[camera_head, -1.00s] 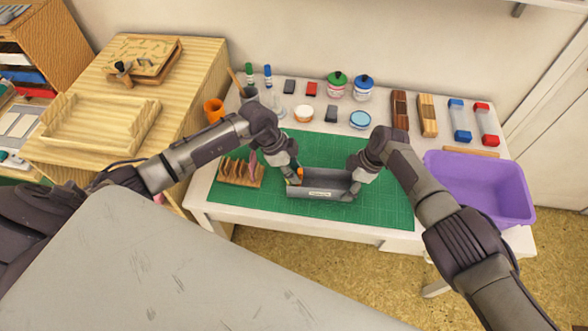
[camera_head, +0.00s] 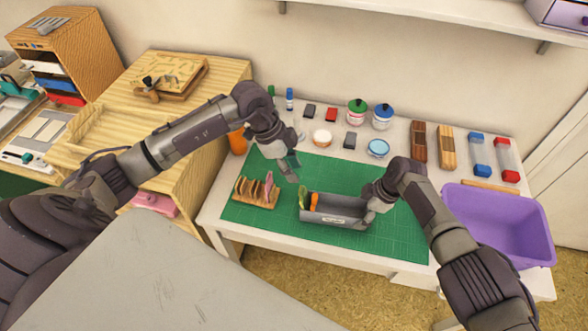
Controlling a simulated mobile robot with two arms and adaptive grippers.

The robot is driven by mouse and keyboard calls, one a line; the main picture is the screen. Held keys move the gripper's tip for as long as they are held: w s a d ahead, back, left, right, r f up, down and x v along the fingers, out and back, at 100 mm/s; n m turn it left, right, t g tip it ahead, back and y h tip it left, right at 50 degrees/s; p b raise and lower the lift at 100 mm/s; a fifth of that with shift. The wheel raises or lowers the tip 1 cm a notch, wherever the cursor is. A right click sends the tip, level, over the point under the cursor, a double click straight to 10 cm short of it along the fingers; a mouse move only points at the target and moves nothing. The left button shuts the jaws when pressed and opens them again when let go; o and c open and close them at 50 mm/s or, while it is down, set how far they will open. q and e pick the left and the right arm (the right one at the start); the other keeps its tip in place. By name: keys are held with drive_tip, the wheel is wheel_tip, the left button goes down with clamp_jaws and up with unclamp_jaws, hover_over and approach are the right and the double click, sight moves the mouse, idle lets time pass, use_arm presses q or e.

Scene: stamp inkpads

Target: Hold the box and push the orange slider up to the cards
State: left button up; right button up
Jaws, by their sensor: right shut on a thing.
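The grey open-topped box (camera_head: 336,216), with a white label on its front, sits on the green cutting mat (camera_head: 330,173). In its left end, thin greenish cards (camera_head: 303,198) stand upright, with the orange slider (camera_head: 314,202) just to their right. I cannot tell whether slider and cards touch. The rest of the box looks empty. My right gripper (camera_head: 371,206) is shut on the right end of the box; its fingertips are partly hidden. My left gripper (camera_head: 291,166) is above the mat, behind and left of the box, apart from it. Its finger gap is too small to make out.
A wooden rack (camera_head: 257,191) with several stamps or cards stands left of the box. A purple bin (camera_head: 497,222) is at the table's right. Jars, inkpads and blocks line the back. The mat in front of the box is clear.

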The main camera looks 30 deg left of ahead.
sight(314, 204)
use_arm(q)
drive_tip(key=shift+d+f, duration=0.1)
drive_tip(key=shift+d, duration=0.1)
drive_tip(key=c, duration=0.4)
drive_tip(key=w+d+g, duration=0.1)
drive_tip(key=d, duration=0.2)
drive_tip(key=d+f+y, duration=0.1)
drive_tip(key=d, duration=0.2)
drive_tip(key=w+d+f+g+y, duration=0.1)
drive_tip(key=d, duration=0.2)
drive_tip(key=shift+w+d+f+g, duration=0.15)
drive_tip(key=shift+w+d+g, duration=0.15)
drive_tip(key=shift+d, duration=0.1)
clamp_jaws()
use_arm(e)
drive_tip(key=shift+d, duration=0.1)
use_arm(q)
drive_tip(key=w+d+r+y, duration=0.2)
drive_tip(key=w+d+y, duration=0.1)
drive_tip(key=d+y, duration=0.15)
drive_tip(key=x, duration=0.9)
drive_tip(key=shift+s+a+f, duration=0.15)
drive_tip(key=shift+s+a, duration=0.1)
drive_tip(key=shift+a, duration=0.05)
drive_tip(key=a, duration=0.1)
drive_tip(key=s+a, duration=0.1)
drive_tip(key=a, duration=0.1)
drive_tip(key=shift+f, duration=0.2)
drive_tip(key=shift+s+a, duration=0.2)
drive_tip(key=shift+a, duration=0.25)
